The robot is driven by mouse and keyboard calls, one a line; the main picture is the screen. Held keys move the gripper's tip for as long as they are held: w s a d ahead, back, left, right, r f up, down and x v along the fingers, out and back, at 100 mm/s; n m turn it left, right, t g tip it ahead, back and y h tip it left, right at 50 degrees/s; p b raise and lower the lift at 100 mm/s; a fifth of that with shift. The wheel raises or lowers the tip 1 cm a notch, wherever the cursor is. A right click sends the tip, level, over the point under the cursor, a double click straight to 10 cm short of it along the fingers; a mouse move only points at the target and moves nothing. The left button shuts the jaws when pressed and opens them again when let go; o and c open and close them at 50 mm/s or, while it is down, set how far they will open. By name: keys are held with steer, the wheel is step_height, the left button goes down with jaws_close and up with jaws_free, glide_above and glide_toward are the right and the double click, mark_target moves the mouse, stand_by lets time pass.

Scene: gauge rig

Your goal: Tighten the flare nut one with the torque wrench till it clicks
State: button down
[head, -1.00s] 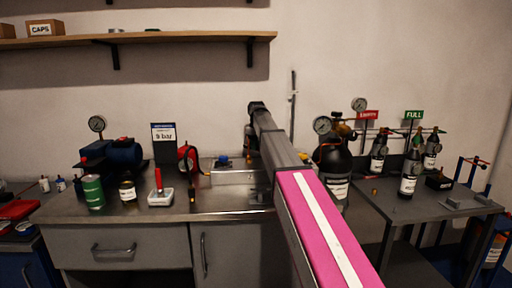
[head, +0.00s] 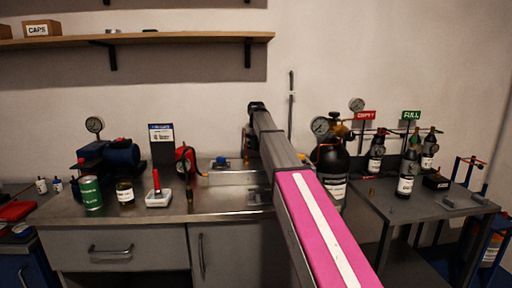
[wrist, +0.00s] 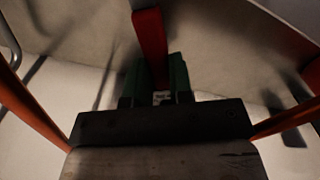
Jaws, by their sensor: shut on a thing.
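In the wrist view a red bar, apparently the handle of the torque wrench (wrist: 151,45), stands between two dark green jaw pads. My gripper (wrist: 157,80) is shut on it. In the head view my arm reaches forward over the workbench, and its far end hides the gripper and the wrench. I cannot make out flare nut one in either view, nor whether the wrench touches it.
A black cylinder (head: 333,163) stands right of my arm. Bottles (head: 408,175) stand on a side table.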

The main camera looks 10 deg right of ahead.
mark_target(248, 145)
steer(key=shift+w+d+m, duration=0.4)
steer(key=shift+d+m, duration=0.05)
steer(key=shift+m, duration=0.05)
stand_by(0.6)
steer(key=shift+s+a+n, duration=0.65)
steer(key=shift+a+n, duration=0.2)
steer(key=shift+n, duration=0.15)
stand_by(0.5)
steer(key=shift+w+a, duration=0.15)
steer(key=shift+w+a, duration=0.65)
steer(key=shift+w, duration=0.3)
steer(key=shift+w+a, duration=0.65)
steer(key=shift+w, duration=0.3)
steer(key=shift+r, duration=0.15)
steer(key=shift+r, duration=2.1)
steer(key=shift+d, duration=0.1)
